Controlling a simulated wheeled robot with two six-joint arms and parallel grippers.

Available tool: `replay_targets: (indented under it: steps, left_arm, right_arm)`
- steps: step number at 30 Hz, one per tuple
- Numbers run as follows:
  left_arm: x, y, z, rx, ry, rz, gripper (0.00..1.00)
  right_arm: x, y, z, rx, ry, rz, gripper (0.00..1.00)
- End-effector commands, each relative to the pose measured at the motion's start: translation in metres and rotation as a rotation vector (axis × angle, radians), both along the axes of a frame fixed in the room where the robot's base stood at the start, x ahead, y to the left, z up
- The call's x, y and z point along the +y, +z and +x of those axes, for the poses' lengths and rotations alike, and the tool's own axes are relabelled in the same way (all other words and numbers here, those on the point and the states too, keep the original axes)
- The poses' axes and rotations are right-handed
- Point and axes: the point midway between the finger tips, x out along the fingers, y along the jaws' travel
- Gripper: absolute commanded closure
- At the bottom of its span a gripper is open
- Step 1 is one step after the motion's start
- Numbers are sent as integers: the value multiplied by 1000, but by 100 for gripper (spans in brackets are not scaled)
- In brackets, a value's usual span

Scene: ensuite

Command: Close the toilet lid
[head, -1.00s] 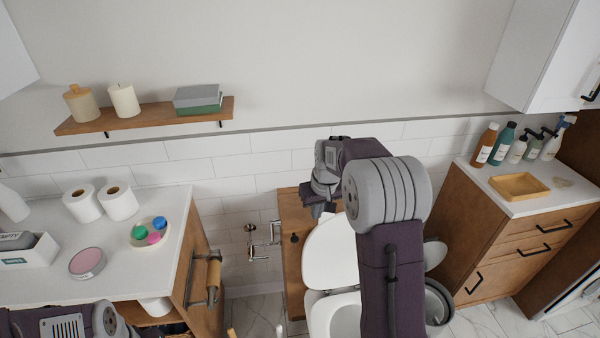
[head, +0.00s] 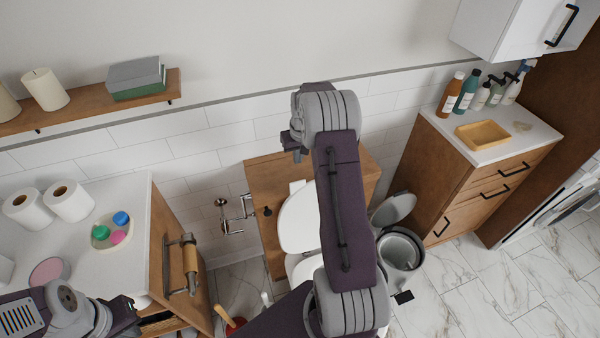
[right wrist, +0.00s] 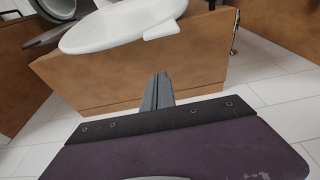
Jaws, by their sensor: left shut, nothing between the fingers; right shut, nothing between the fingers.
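The white toilet lid (head: 299,222) stands raised against the wooden cistern box (head: 262,180) in the head view; my right arm hides its right side. The toilet seat and bowl (head: 297,262) are mostly hidden below it. My right gripper (head: 292,143) is above and behind the lid, near the wall. In the right wrist view the shut, empty right gripper (right wrist: 160,80) points toward the wooden box, with the lid (right wrist: 125,26) beyond its top edge, apart from the fingertips. My left gripper (head: 130,304) is shut and empty beside the left counter.
An open bin (head: 402,250) stands right of the toilet, near a wooden cabinet (head: 450,185). A paper holder (head: 235,215) and a counter with a towel bar (head: 190,265) are on the left. A shelf (head: 150,90) is on the wall.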

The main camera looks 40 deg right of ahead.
Motion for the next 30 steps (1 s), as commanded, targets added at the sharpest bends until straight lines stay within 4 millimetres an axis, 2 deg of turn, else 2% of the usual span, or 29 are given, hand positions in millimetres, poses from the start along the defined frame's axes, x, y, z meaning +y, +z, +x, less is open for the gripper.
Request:
replay_targets:
  steps: [8, 13, 18, 30]
  left_arm:
    - [0, 8, 0, 0, 0, 0, 100]
    - [0, 16, 0, 0, 0, 0, 100]
    - [0, 19, 0, 0, 0, 0, 100]
    - [0, 18, 0, 0, 0, 0, 100]
  right_arm:
    - [-4, -59, 13, 3, 0, 2, 100]
    - [4, -55, -10, 1, -1, 1, 100]
    - [8, -54, -23, -1, 1, -1, 100]
    - [8, -55, -24, -2, 0, -1, 100]
